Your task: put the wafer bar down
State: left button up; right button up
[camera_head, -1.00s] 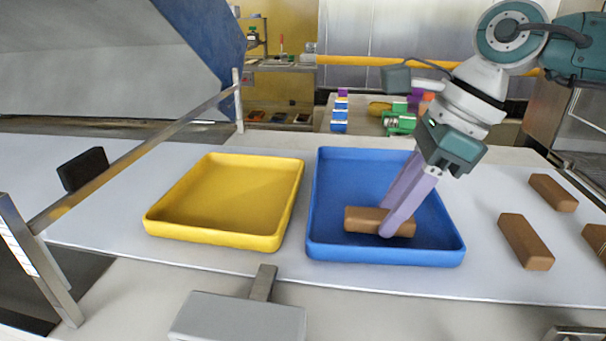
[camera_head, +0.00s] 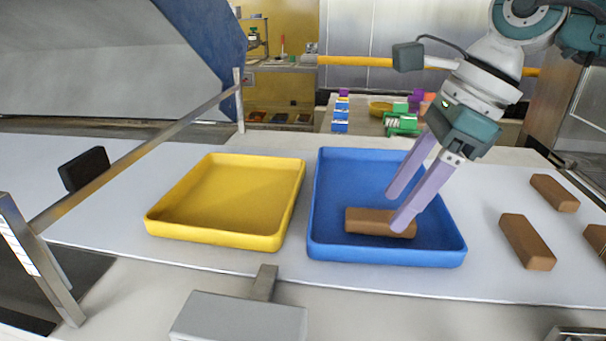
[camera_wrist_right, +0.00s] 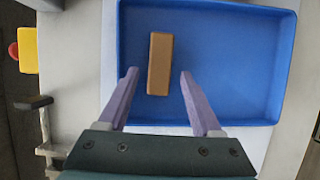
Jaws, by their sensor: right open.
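A brown wafer bar (camera_head: 372,221) lies flat in the blue tray (camera_head: 458,247), near its front side. It also shows in the right wrist view (camera_wrist_right: 160,63), inside the tray and apart from both fingers. My right gripper (camera_head: 396,211) is open, its lilac fingers above the bar; in the head view one fingertip overlaps the bar's right end. In the right wrist view the open fingertips (camera_wrist_right: 158,74) stand to either side of the bar's near part. My left gripper is not in view.
An empty yellow tray (camera_head: 165,234) stands left of the blue one. More brown bars (camera_head: 527,241) lie on the white surface at the right. A metal rail (camera_head: 140,150) crosses the left side. A grey block with a post (camera_head: 240,318) stands in front.

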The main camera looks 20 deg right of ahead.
jog(key=v, duration=1)
jog(key=shift+b, duration=0.3)
